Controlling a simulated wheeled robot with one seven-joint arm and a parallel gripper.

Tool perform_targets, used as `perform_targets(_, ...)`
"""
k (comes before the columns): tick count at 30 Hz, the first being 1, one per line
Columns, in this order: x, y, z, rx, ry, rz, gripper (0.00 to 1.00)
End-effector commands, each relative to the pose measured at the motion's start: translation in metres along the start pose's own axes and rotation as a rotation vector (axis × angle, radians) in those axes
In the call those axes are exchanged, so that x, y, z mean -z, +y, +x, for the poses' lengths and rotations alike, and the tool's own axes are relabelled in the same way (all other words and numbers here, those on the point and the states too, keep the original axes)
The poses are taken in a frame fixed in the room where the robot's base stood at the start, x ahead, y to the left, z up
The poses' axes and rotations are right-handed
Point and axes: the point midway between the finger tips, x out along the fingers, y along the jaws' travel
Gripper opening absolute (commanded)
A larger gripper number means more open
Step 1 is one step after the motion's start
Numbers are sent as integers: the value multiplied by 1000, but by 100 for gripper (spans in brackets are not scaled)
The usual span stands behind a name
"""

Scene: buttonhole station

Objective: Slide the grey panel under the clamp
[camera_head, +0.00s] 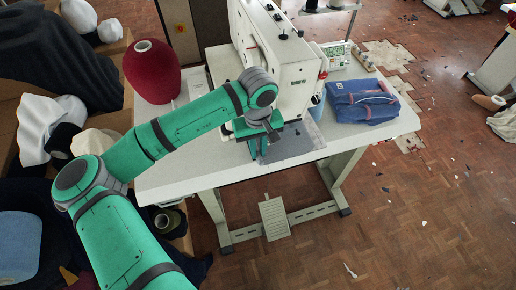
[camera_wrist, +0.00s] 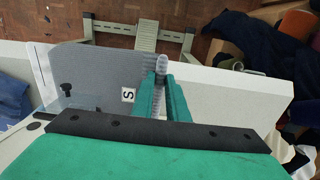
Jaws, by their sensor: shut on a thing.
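The grey panel (camera_wrist: 100,68) lies flat at the front of the white table, with a small white label marked "S" (camera_wrist: 128,96) on it. In the head view the panel (camera_head: 292,142) shows below the sewing machine's head. My gripper (camera_wrist: 161,85) is shut on the panel's edge, on the right side in the wrist view. In the head view my gripper (camera_head: 259,152) is at the panel's left side. I cannot make out the clamp clearly; the machine (camera_head: 278,70) and my arm hide part of that area.
A red thread cone (camera_head: 152,72) stands at the back left. A small control box (camera_head: 336,54) sits behind the garment. The table's front edge (camera_head: 210,184) is clear; a pedal (camera_head: 274,217) is below.

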Motion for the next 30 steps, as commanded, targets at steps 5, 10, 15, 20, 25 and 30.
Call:
perform_targets(5, 0, 1, 0, -2, 0, 0, 0)
perform_targets(10, 0, 0, 0, 0, 1, 0, 0)
perform_targets(15, 0, 0, 0, 0, 1, 0, 16)
perform_targets(20, 0, 0, 0, 0, 1, 0, 35)
perform_targets(25, 0, 0, 1, 0, 0, 0, 35)
perform_targets(30, 1, 0, -7, -1, 1, 0, 35)
